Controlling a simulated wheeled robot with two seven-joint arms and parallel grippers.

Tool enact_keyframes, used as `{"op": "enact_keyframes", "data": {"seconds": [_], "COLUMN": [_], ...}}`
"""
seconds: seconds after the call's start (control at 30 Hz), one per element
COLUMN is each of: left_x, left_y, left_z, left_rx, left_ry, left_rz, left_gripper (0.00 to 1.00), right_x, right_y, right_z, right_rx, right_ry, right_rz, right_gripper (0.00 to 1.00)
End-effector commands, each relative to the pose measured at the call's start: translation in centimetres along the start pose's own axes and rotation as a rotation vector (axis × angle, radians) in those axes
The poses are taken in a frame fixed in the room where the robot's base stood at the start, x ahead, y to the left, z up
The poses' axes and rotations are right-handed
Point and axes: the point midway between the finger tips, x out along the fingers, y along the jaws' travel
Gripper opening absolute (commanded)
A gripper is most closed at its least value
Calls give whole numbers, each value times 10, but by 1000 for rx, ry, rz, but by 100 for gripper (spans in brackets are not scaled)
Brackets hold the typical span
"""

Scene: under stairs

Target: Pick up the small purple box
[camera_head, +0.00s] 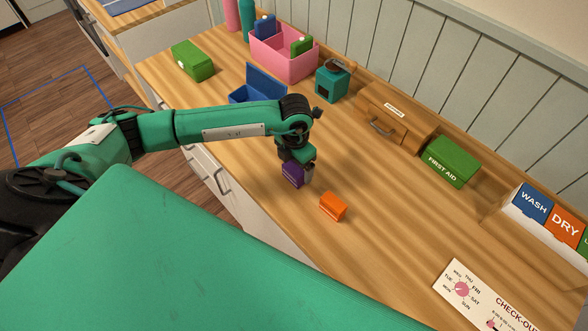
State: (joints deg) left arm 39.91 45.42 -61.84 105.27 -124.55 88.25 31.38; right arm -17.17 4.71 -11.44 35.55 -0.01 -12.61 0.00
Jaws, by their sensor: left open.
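The small purple box (292,175) stands on the wooden counter near its front edge. My left gripper (296,163) points down right over the purple box, and its fingers partly hide the box. The gripper is open, with a grey finger showing at the right side of the box. I cannot tell whether the fingers touch it. My right gripper is not in this view.
An orange box (333,207) lies just right of the purple box. A blue open box (258,88), a teal holder (332,84), a pink caddy (284,62) and a green box (192,61) stand farther back. A wooden drawer (394,117) and green first aid box (451,161) line the wall.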

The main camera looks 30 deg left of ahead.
Motion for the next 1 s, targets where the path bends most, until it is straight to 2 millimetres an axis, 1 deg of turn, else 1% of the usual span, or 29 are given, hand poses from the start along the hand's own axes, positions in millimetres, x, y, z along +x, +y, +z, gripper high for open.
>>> {"op": "enact_keyframes", "data": {"seconds": [0.03,0.1,0.23,0.47,0.5,0.57,0.6,0.73,1.0], "left_x": [2,12,25,29,28,28,28,28,27], "left_y": [-1,-1,-1,0,0,0,0,0,0], "left_z": [-1,0,0,0,0,0,0,0,0], "left_rx": [-1,-1,0,0,0,0,0,0,0], "left_ry": [4,3,1,0,0,0,0,0,-1], "left_rz": [-1,-1,-1,0,0,0,0,0,-1], "left_gripper": [87,87,87,87,83,72,64,39,39], "right_x": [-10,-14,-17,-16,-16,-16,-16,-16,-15], "right_y": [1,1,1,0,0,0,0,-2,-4], "right_z": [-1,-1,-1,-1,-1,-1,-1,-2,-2], "right_rx": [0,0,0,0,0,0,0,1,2], "right_ry": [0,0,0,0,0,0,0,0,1], "right_rz": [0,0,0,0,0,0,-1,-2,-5], "right_gripper": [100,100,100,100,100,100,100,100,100]}}
